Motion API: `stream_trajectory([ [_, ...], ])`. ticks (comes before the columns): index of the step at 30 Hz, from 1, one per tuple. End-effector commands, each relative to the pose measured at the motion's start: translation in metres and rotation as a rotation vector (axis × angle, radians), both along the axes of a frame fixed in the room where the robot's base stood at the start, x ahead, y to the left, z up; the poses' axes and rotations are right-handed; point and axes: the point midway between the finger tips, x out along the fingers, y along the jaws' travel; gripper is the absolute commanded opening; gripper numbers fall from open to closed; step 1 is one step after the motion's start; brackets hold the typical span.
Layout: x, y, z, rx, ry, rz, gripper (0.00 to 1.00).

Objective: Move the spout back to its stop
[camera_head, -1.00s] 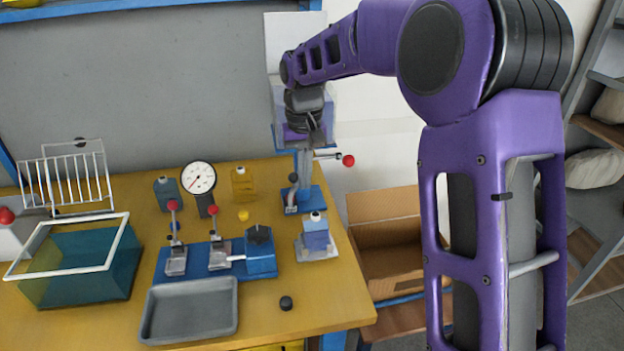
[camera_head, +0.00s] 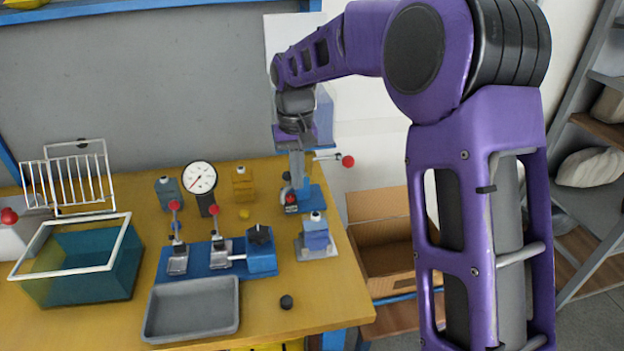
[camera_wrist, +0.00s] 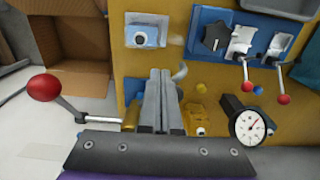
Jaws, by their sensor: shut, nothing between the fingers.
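My gripper (camera_head: 298,172) is shut and empty, pointing down over the press-like stand with the blue base (camera_head: 315,197) at the bench's back right. In the wrist view its two fingers (camera_wrist: 160,76) lie together. A small pale curved piece (camera_wrist: 180,71), which looks like the spout, shows just right of the fingertips. I cannot tell whether they touch. In the head view a small dark part with a red spot (camera_head: 291,199) stands just below the fingers, and the fingers and stand hide the rest. I cannot make out the stop.
A red-knobbed lever (camera_head: 347,161) sticks out right of the stand. A dial gauge (camera_head: 199,178), yellow bottle (camera_head: 242,184) and blue clamp fixture (camera_head: 262,252) stand to the left. A small blue-white block (camera_head: 315,235) is in front. A grey tray (camera_head: 190,308) lies at the front.

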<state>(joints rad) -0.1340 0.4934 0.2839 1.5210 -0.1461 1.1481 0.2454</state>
Motion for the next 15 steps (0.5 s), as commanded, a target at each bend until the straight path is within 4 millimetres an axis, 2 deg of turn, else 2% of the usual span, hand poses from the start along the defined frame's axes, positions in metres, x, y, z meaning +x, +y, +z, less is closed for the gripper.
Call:
stream_trajectory([
  [15,0.0026,0.0073,0.0,0.0,0.0,-0.001,0.0],
])
